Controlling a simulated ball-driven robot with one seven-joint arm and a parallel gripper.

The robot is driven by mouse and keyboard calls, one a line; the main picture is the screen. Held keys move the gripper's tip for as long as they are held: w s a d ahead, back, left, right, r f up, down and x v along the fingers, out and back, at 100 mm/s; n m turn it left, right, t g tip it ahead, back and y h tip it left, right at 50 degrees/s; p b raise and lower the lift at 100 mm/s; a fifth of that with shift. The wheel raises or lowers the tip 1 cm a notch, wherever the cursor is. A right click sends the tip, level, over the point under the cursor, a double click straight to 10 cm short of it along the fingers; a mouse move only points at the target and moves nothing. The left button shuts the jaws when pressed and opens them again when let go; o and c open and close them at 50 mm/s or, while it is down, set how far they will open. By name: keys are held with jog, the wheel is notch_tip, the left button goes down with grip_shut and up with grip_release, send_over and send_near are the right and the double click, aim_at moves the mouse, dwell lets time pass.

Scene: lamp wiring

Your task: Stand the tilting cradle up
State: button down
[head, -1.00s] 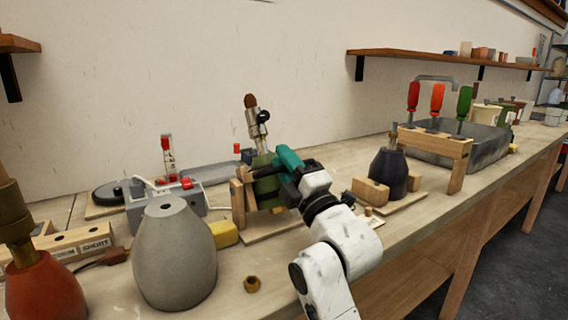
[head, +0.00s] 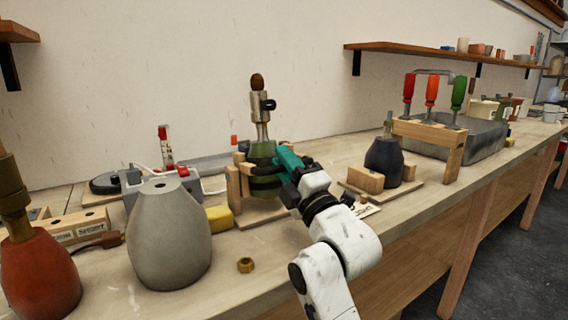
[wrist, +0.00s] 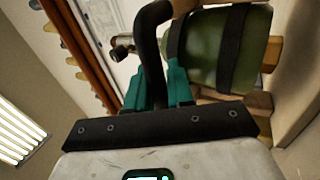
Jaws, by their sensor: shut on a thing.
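The wooden cradle (head: 233,188) stands on its board on the bench, left of my arm. It holds a green lamp body (head: 262,150) with dark straps and a metal neck with a brown tip (head: 257,82). The lamp looks nearly upright. My gripper (head: 286,160) is at the right side of the lamp. In the wrist view its teal fingers (wrist: 157,88) are shut on a black curved handle (wrist: 149,40) beside the strapped green body (wrist: 210,52). The handle's far end and the cradle's pivot are hidden.
A grey lamp body (head: 168,235) and a red one (head: 38,275) stand at the front left. A brass nut (head: 245,265) lies on the bench.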

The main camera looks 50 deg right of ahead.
jog(key=shift+s+r, duration=0.4)
jog(key=shift+r, duration=0.1)
jog(key=c, duration=1.1)
grip_release()
jog(key=shift+s, duration=0.15)
jog(key=shift+a, duration=0.1)
jog(key=shift+f, duration=0.1)
jog(key=shift+b+v, duration=0.5)
jog(key=shift+v, duration=4.75)
jog(key=shift+f, duration=0.15)
jog(key=shift+c, duration=0.3)
